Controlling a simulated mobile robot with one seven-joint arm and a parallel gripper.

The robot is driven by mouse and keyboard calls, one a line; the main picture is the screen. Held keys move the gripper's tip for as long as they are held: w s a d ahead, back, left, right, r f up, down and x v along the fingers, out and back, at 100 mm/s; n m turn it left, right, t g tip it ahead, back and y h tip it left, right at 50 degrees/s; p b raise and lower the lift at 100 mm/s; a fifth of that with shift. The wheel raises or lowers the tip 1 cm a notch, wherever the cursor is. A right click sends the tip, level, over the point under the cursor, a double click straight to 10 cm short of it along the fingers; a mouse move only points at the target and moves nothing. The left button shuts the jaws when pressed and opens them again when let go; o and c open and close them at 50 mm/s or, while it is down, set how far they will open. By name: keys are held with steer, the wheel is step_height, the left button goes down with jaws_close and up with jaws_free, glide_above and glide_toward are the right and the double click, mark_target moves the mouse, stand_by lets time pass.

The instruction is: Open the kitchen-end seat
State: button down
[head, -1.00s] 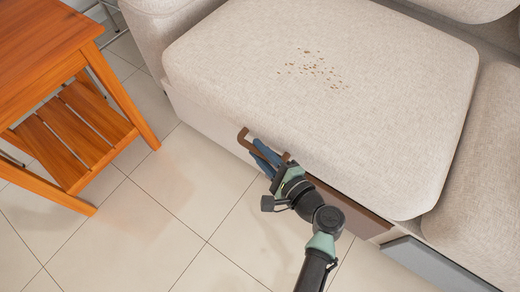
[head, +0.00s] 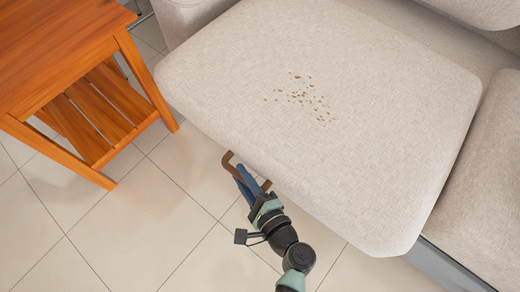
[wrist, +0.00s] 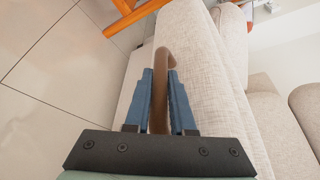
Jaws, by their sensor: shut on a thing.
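The seat (head: 350,90) is a beige fabric cushion with several brown crumbs (head: 303,97) on its top. It stands out in front of the sofa body in the head view. A brown handle (head: 229,161) shows at its lower front edge. My gripper (head: 245,180) is at the handle, its blue fingers on either side of it. In the wrist view the fingers (wrist: 160,95) are shut on the brown handle (wrist: 163,62), with the seat's fabric edge (wrist: 195,75) just to the right. The seat's underside and the rest of the handle are hidden.
An orange wooden side table (head: 90,75) with a slatted shelf stands at the left, close to the seat's left corner. The neighbouring beige seat (head: 485,170) is at the right, above a grey panel (head: 450,268). The tiled floor (head: 130,235) at the lower left is clear.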

steer(key=s+a+p, duration=0.1)
steer(key=s+a, duration=0.4)
steer(key=s, duration=0.2)
steer(key=c, duration=1.1)
jaws_free()
steer(key=shift+o, duration=0.2)
steer(key=p+v, duration=0.4)
steer(key=v, duration=0.9)
steer(key=shift+p, duration=0.3)
